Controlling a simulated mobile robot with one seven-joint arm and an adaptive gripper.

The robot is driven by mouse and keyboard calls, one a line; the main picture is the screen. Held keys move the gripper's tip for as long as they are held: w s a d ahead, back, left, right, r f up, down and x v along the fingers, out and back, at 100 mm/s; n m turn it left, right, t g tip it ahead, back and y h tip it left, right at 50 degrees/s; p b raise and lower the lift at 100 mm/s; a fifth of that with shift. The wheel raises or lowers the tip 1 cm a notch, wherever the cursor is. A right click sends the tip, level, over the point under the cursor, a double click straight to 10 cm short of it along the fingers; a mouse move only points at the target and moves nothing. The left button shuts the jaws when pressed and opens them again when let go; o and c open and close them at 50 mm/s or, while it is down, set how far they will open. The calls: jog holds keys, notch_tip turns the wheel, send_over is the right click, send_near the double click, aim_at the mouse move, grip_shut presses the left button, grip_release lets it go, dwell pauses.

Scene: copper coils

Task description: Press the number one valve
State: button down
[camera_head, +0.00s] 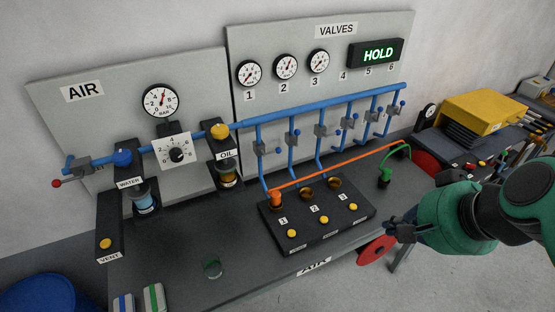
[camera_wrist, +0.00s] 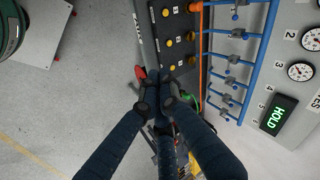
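The black valve block (camera_head: 267,225) lies on the bench, with yellow buttons under labels 1, 2 and 3. The number one button (camera_head: 291,233) is at its left end, and also shows near the top of the wrist view (camera_wrist: 165,12). An orange hose (camera_head: 340,168) runs from the fitting behind label 1 to the right. My gripper (camera_head: 393,231) is right of the block, beyond its number three end, apart from the number one button. In the wrist view my dark fingers (camera_wrist: 158,88) converge with their tips close together, with nothing seen between them.
Blue pipes (camera_head: 320,110) with small valves rise behind the block. A red disc (camera_head: 376,250) is at the bench front, near my gripper. A green hose fitting (camera_head: 384,177) stands right of the block. The sign (camera_head: 376,54) reads HOLD.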

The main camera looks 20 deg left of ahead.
jog(key=w+a+f+m+t+y+b, duration=0.1)
jog(key=w+a+f+m+y, duration=0.15)
jog(key=w+a+m, duration=0.65)
jog(key=w+a+f+m+y+b, duration=0.15)
jog(key=w+a+y, duration=0.25)
jog(key=w+a, duration=0.9)
jog(key=w+a+f+m+t, duration=0.1)
jog(key=w+a+f+m, duration=0.2)
jog(key=f, duration=0.3)
jog(key=w+a+f+m+t+h+b, duration=0.1)
jog(key=w+a+f+m, duration=0.3)
jog(key=w+f+m, duration=0.1)
jog(key=w+a+f+m+t, duration=0.1)
jog(key=w+a+f+m, duration=0.2)
jog(key=f+m, duration=0.3)
jog(key=shift+w+a+f+h, duration=0.35)
jog(key=shift+w+f, duration=0.15)
jog(key=shift+f, duration=1.2)
jog(key=shift+f+b, duration=0.1)
jog(key=shift+b, duration=0.2)
